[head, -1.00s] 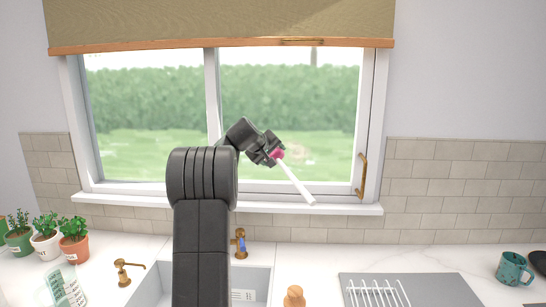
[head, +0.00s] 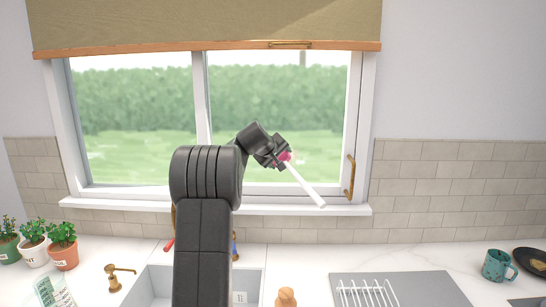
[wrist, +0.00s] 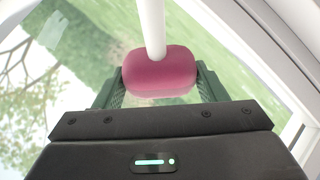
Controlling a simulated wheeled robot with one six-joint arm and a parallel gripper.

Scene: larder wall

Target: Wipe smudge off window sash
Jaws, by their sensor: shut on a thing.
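My gripper (head: 281,160) is in front of the right window pane, low and right of the middle bar. It is shut on a pink block with a white rod (head: 285,156), and the green fingers grip the pink block from both sides in the wrist view (wrist: 160,75). The white rod (head: 308,189) slopes down to the right, its end over the sill in the picture. The window sash (head: 354,110) is white, with a brass handle (head: 350,176) low on its right side. Whether the rod touches the window cannot be told.
A white sill (head: 340,210) runs below the window. A blind (head: 200,22) hangs above. The tap is mostly hidden behind my arm.

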